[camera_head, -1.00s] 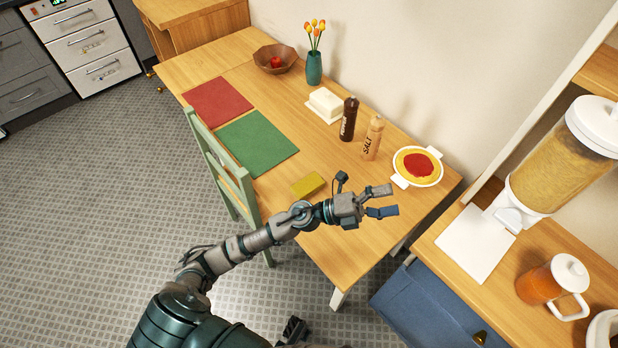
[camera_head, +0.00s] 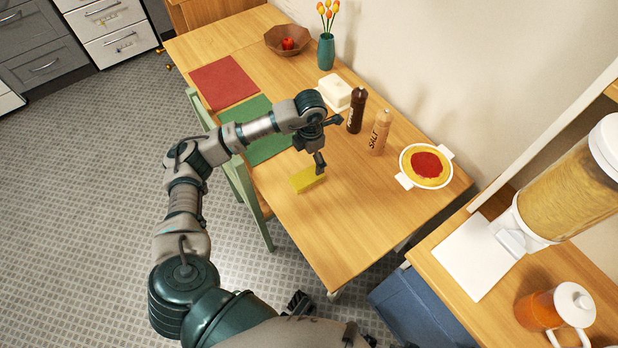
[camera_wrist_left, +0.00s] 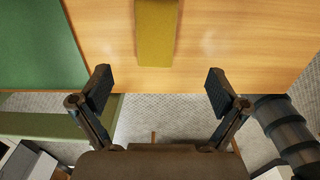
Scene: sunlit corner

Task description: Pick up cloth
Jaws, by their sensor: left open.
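The cloth (camera_head: 306,180) is a small yellow folded piece lying flat on the wooden table near its front edge. In the left wrist view the cloth (camera_wrist_left: 155,38) lies at the top centre, beyond the fingertips and between their lines. My left gripper (camera_head: 320,164) points down just above the cloth's far right end in the head view. In the wrist view its two fingers (camera_wrist_left: 159,88) are spread wide with nothing between them. Whether a finger touches the cloth cannot be told.
A green placemat (camera_head: 262,150) and a red placemat (camera_head: 224,82) lie to the left. A pepper mill (camera_head: 356,112), a salt mill (camera_head: 380,133), a butter dish (camera_head: 336,92) and a pie dish (camera_head: 426,166) stand along the wall side. A green chair (camera_head: 240,185) stands at the front edge.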

